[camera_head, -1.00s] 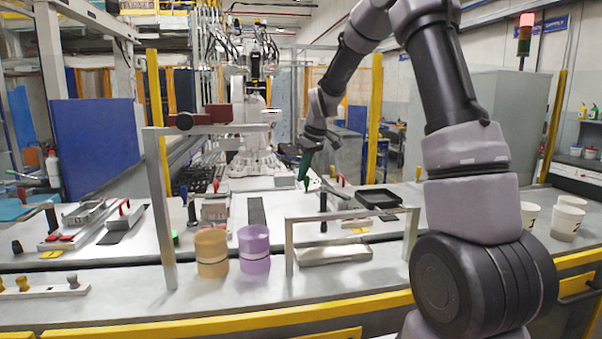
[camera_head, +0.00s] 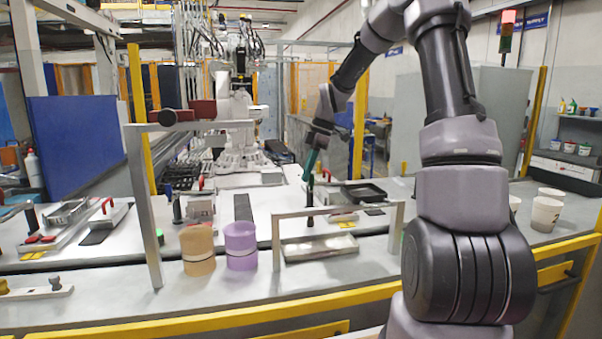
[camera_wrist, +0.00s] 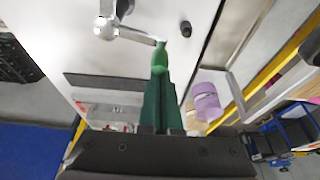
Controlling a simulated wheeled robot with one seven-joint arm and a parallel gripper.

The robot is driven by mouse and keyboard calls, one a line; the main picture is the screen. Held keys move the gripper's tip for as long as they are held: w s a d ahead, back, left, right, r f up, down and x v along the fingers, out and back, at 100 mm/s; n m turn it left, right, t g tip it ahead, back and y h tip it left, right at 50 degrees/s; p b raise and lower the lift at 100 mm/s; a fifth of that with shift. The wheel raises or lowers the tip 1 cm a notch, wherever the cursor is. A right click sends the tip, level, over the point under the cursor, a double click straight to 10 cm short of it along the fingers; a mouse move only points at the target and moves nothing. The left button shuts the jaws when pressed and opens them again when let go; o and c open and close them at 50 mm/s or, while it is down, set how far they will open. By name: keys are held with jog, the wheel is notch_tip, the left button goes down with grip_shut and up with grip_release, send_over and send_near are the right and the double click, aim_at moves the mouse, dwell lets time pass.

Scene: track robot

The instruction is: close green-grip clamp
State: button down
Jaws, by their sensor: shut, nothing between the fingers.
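The green grip (camera_wrist: 160,58) of the clamp shows in the wrist view at the end of a metal lever (camera_wrist: 132,36), which runs left to a metal joint on a pale plate. My gripper (camera_wrist: 161,80) has long dark green fingers, shut and empty. Their tips line up with the grip, touching or very close; I cannot tell which. In the head view my gripper (camera_head: 308,176) points down over the worktable beyond the metal frame, just above a black post. The clamp's grip cannot be told apart from my green fingers there.
A metal handle frame (camera_head: 335,211) stands in front of my gripper. A tan cylinder (camera_head: 198,252) and a purple cylinder (camera_head: 240,248) stand left of it. A black tray (camera_head: 364,193) lies right of my gripper. White cups (camera_head: 546,213) stand at far right.

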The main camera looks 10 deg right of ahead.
jog(key=shift+s+d+n, duration=0.1)
jog(key=shift+d+n, duration=0.3)
jog(key=shift+n, duration=0.2)
jog(key=shift+s+d, duration=0.1)
jog(key=shift+d, duration=0.3)
